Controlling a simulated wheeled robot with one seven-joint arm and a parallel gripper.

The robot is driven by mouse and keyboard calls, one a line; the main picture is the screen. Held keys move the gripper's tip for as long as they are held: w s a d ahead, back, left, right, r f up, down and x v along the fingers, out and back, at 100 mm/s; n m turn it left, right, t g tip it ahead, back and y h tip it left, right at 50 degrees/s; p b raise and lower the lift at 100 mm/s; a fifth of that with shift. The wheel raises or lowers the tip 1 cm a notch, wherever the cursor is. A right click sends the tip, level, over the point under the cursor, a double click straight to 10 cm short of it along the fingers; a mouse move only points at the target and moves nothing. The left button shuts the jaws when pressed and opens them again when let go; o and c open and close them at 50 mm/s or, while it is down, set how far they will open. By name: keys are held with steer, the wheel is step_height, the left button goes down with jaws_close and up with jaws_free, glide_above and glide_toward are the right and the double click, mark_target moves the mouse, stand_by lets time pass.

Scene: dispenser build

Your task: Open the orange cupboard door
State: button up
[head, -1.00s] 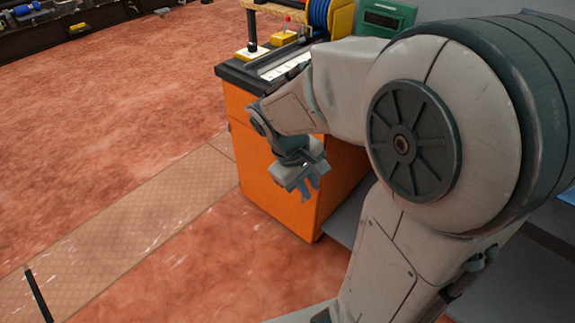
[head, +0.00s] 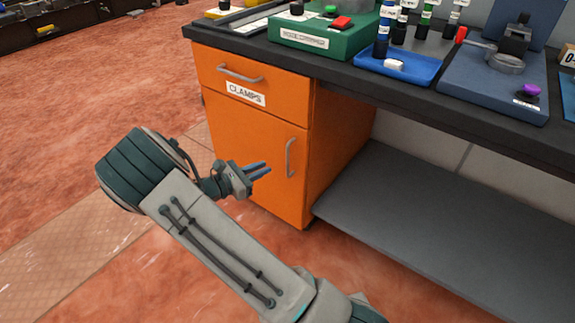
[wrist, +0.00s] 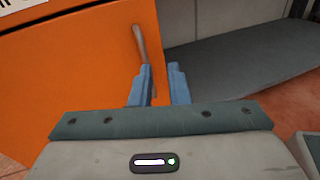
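The orange cupboard door (head: 265,140) is under a drawer labelled CLAMPS and looks closed, flush with its frame. Its upright grey handle (head: 291,158) is near the door's right edge. My gripper (head: 264,169) is in front of the door, its blue fingertips a little left of the handle in the head view. In the wrist view, my gripper (wrist: 160,72) is open and empty. The handle (wrist: 141,45) rises beyond the left finger, and its lower end shows in the gap between the fingers. The orange door (wrist: 80,70) fills the left of that view.
The CLAMPS drawer (head: 240,73) is shut above the door. The dark worktop (head: 330,65) holds a green box (head: 320,35), a blue tray (head: 398,67) and other equipment. A grey low shelf (head: 430,205) runs right of the cupboard. Open red floor lies to the left.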

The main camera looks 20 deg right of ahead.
steer(key=w+d+f+n+t+b, duration=0.1)
steer(key=w+d+b, duration=0.4)
steer(key=d, duration=0.6)
steer(key=shift+w+d+f+n+t+h, duration=0.3)
steer(key=shift+w+f+n+t, duration=0.1)
steer(key=shift+w+f, duration=0.35)
steer(key=shift+a, duration=0.1)
jaws_close()
